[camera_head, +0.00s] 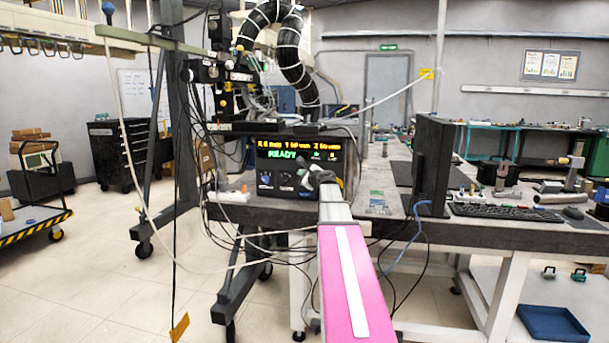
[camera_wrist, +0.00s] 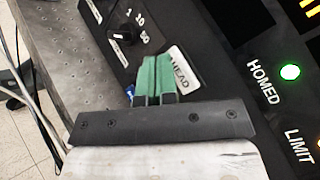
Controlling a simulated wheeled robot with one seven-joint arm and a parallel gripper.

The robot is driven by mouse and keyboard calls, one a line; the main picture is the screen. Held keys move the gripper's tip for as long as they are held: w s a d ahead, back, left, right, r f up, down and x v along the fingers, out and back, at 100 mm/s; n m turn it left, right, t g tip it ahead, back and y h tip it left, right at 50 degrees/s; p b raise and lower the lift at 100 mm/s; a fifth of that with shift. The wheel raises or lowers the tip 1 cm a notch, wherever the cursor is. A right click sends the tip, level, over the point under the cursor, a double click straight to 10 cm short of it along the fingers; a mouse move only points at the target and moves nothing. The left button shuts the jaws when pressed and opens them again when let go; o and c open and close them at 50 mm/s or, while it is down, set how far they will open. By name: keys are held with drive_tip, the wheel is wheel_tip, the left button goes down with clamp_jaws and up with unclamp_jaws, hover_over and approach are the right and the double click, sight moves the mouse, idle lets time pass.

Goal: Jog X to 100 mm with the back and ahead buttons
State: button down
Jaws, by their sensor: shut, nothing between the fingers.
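The control box (camera_head: 268,185) stands on the bench in the head view. Its display (camera_head: 288,148) shows a row of orange axis readings too small to read surely, with green READY below. My gripper (camera_head: 318,177) is at the right part of the box's front. In the wrist view my gripper's green fingers (camera_wrist: 157,68) are shut and empty, beside the AHEAD label (camera_wrist: 182,70). The fingers partly cover that label, and the ahead button is hidden. Whether they touch the panel cannot be told. A step knob (camera_wrist: 122,37) marked 1, 10, 50 sits up-left. The back button cannot be made out.
The HOMED lamp (camera_wrist: 290,72) glows green at the right, above the LIMIT label (camera_wrist: 299,143). A monitor (camera_head: 434,165) and keyboard (camera_head: 500,211) stand on the bench right of the box. Loose cables (camera_head: 265,250) hang below the box.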

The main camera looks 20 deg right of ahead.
drive_tip(key=shift+w, duration=0.1)
idle(0.7)
drive_tip(key=shift+w+d, duration=0.25)
drive_tip(key=shift+w+d, duration=0.25)
drive_tip(key=shift+w, duration=0.1)
idle(0.9)
drive_tip(key=shift+s, duration=0.1)
drive_tip(key=shift+s+a, duration=0.5)
drive_tip(key=shift+s, duration=0.2)
drive_tip(key=s+a, duration=0.1)
drive_tip(key=s, duration=0.1)
drive_tip(key=s+a, duration=0.1)
drive_tip(key=s, duration=0.1)
drive_tip(key=shift+a, duration=0.4)
idle(0.8)
